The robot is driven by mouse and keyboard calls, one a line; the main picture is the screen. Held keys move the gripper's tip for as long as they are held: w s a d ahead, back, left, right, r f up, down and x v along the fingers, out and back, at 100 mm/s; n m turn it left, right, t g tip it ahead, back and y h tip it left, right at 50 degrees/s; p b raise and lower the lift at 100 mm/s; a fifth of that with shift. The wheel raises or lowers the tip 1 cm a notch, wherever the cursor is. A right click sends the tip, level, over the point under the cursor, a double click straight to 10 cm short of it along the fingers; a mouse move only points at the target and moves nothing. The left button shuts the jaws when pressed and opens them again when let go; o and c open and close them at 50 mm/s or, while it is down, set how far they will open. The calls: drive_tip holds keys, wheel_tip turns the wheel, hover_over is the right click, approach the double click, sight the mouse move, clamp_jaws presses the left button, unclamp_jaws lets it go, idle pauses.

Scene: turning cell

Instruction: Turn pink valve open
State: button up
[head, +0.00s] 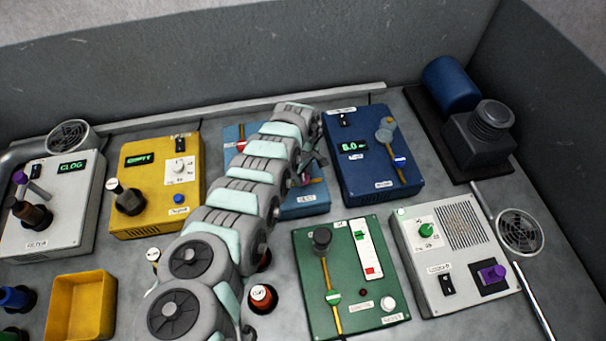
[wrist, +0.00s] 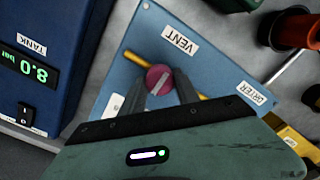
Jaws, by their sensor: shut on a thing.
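The pink valve (wrist: 158,76) is a round knob with a pale bar across its face, seen in the wrist view. It sits on a yellow pipe (wrist: 136,58) on a light blue panel (wrist: 216,62), near a VENT label. My gripper (wrist: 161,86) has a finger on each side of the knob and is shut on it. The pale bar looks slanted to the pipe. In the head view my arm covers much of the light blue panel (head: 312,200), and the grip on the knob cannot be made out there.
A dark blue TANK box (head: 372,158) with a green display stands just right of the light blue panel. A yellow box (head: 158,178) stands left. A green box (head: 345,285) and a grey box (head: 450,245) are in front.

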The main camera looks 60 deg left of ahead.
drive_tip(key=shift+r+p, duration=0.1)
drive_tip(key=shift+p, duration=0.25)
clamp_jaws()
drive_tip(key=shift+m, duration=0.4)
drive_tip(key=shift+d+m+p, duration=0.1)
drive_tip(key=shift+m+p, duration=0.9)
drive_tip(key=shift+p, duration=0.1)
drive_tip(key=shift+m, duration=0.8)
drive_tip(key=m, duration=0.3)
drive_tip(key=m+b, duration=0.1)
drive_tip(key=m, duration=0.4)
drive_tip(key=shift+m, duration=0.3)
drive_tip(key=m+b, duration=0.1)
drive_tip(key=m, duration=0.3)
drive_tip(key=shift+m+b, duration=0.4)
